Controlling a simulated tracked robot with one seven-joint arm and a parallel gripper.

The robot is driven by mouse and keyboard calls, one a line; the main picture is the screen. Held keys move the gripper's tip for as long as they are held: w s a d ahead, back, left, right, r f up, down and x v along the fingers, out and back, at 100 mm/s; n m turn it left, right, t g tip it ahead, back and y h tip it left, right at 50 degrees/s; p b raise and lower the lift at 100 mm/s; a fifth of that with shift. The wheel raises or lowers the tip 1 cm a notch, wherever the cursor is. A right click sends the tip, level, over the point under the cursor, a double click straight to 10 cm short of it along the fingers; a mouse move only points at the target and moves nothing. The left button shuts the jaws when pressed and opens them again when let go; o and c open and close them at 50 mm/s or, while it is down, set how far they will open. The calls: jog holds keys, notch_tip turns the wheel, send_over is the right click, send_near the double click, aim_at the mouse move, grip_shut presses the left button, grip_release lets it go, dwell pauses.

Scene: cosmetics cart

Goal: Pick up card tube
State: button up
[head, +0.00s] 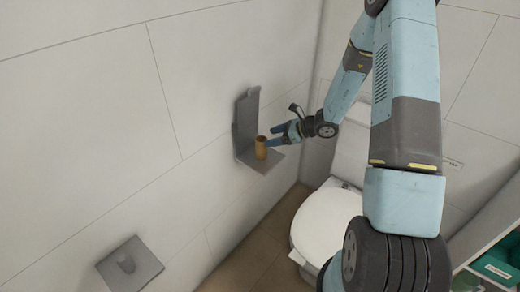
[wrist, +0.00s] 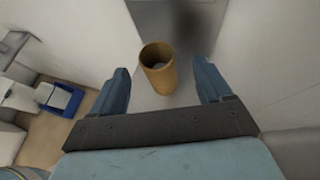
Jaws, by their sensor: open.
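The card tube (head: 261,147) is a small brown cylinder standing upright on a grey wall shelf (head: 246,152). In the wrist view the tube (wrist: 159,70) shows its open top and lies between and just beyond the two blue fingers. My gripper (head: 274,135) is open and reaches in from the right, with its fingers close beside the tube. In the wrist view my gripper (wrist: 164,88) has a gap on each side of the tube. I cannot tell whether a finger touches it.
The shelf's grey back plate (head: 248,112) rises against the tiled wall behind the tube. A white toilet (head: 325,218) stands below and right. Another grey wall fitting (head: 130,268) is at lower left. A shelf with teal boxes (head: 496,268) is at lower right.

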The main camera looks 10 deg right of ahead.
aim_at(261, 148)
jog(key=shift+f+x, duration=0.2)
jog(key=shift+x, duration=2.05)
jog(key=shift+s, duration=0.2)
jog(key=shift+c, duration=0.3)
jog(key=c, duration=1)
